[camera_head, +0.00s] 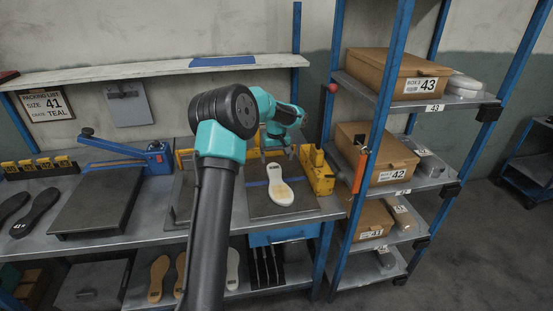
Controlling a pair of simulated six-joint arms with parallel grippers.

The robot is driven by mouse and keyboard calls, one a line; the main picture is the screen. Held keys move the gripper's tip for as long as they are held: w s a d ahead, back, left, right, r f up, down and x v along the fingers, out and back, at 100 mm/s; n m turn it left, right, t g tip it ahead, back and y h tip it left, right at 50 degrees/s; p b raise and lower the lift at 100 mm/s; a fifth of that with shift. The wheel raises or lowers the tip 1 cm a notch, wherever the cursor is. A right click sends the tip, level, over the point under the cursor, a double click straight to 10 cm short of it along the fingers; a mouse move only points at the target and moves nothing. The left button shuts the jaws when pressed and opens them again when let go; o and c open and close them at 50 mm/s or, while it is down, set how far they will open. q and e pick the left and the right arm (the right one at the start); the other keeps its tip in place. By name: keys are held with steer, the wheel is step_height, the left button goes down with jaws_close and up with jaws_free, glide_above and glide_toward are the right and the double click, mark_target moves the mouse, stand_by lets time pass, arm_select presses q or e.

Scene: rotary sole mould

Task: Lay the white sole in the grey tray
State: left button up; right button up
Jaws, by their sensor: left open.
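The white sole (281,193), with a tan heel patch, lies flat on a dark plate (256,204) on the bench, between yellow blocks. My left gripper (277,155) is open, just beyond the sole's far end; its fingers are small in the picture and I cannot tell whether they touch the sole. My left arm stands in front and hides the area left of the plate. A flat dark grey tray (97,202) with a low rim lies on the bench to the left and looks empty. My right gripper is not in view.
A blue lever press (130,150) stands behind the grey tray. Black soles (36,209) lie at the far left. A yellow block (318,172) stands right of the white sole. A blue-posted rack with boxes (396,77) rises at the right. More soles (159,278) are on the lower shelf.

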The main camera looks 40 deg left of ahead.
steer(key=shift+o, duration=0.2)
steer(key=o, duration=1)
